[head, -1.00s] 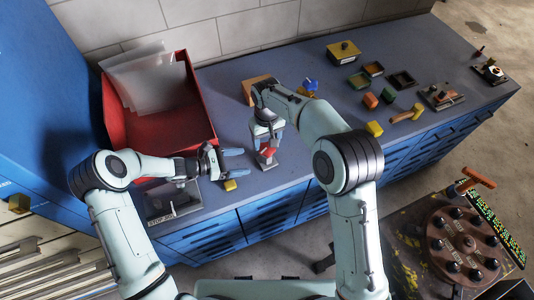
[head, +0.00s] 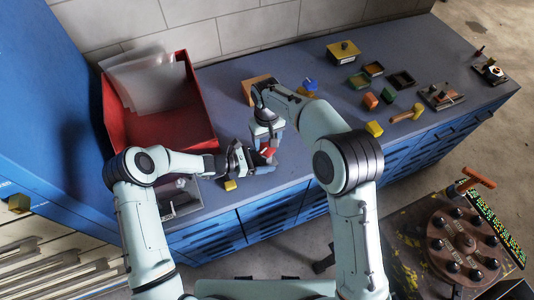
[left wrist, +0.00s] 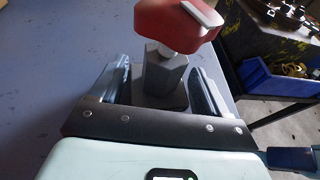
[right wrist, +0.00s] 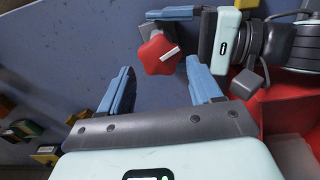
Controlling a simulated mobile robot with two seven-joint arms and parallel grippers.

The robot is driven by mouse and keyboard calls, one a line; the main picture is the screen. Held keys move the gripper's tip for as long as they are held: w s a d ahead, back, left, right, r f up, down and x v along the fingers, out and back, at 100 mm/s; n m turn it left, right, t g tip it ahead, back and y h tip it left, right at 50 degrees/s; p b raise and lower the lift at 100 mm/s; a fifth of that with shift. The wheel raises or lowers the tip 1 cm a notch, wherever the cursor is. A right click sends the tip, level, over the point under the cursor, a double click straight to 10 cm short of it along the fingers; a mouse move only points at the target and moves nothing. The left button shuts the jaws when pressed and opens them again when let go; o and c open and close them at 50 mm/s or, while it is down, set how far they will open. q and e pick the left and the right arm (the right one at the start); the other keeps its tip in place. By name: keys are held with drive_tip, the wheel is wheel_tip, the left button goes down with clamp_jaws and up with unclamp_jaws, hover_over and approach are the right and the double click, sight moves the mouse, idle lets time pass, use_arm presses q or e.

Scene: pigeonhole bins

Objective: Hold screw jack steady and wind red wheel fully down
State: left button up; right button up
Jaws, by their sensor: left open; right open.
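The screw jack has a grey body (left wrist: 165,75) and a red lobed wheel (left wrist: 178,22) with a white mark on top. It stands upright on the blue bench; the wheel shows small in the head view (head: 269,152). My left gripper (left wrist: 163,72) is open, with one finger on either side of the grey body; I cannot tell whether either touches it. My right gripper (right wrist: 158,65) is open and empty above the jack. In the right wrist view the wheel (right wrist: 158,54) lies just beyond its fingertips. The jack's lower part is partly hidden by my grippers in the head view.
A red bin (head: 160,130) stands behind my left arm. A small yellow block (head: 230,185) lies near the bench's front edge. A wooden block (head: 256,88) sits behind the jack. Several small boxes and blocks are to the right. A turntable (head: 465,245) stands off the bench.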

use_arm(q)
drive_tip(key=c, duration=1.1)
drive_tip(key=shift+o, duration=0.2)
drive_tip(key=shift+s+a+f, duration=0.1)
drive_tip(key=shift+f, duration=0.15)
use_arm(e)
drive_tip(key=shift+s+f, duration=0.1)
use_arm(q)
drive_tip(key=o, duration=0.4)
drive_tip(key=c, duration=0.4)
drive_tip(key=shift+c, duration=0.3)
use_arm(e)
drive_tip(key=shift+o, duration=1.3)
